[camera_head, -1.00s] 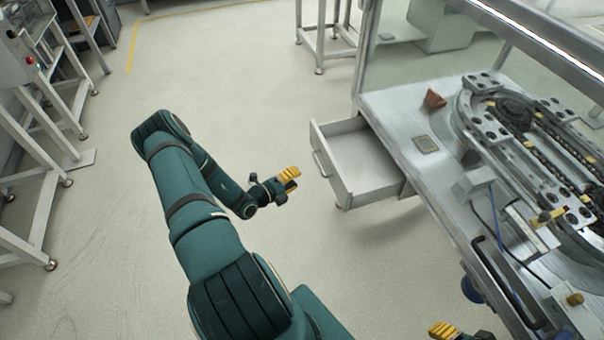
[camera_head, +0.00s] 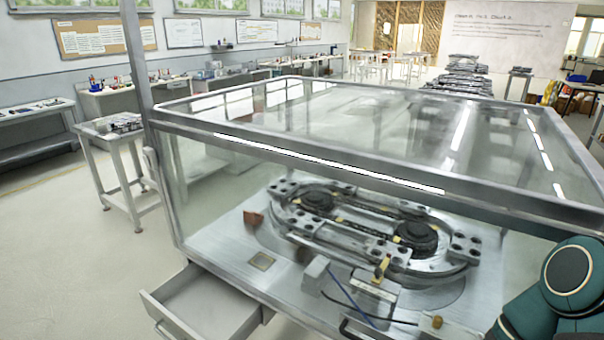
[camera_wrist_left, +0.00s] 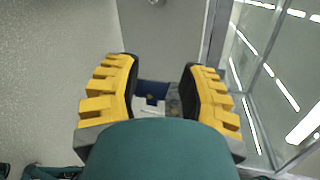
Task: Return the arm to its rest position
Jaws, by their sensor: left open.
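My left gripper (camera_wrist_left: 160,76) shows in the left wrist view with its yellow ribbed fingers spread wide apart. Nothing is held between them. A small dark blue and white patch shows in the gap beyond, too unclear to name. My left gripper is not in the head view. A dark green part of my arm (camera_head: 572,280) stands at the lower right of the head view, in front of the machine's corner. My right gripper is in neither view now.
A glass-hooded bench (camera_head: 215,240) holds the ring track (camera_head: 375,230). Its drawer (camera_head: 205,305) is pulled out at the lower left. A reddish-brown piece (camera_head: 253,219) and a small square plate (camera_head: 261,261) lie on the bench top. Open floor (camera_head: 80,260) lies to the left.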

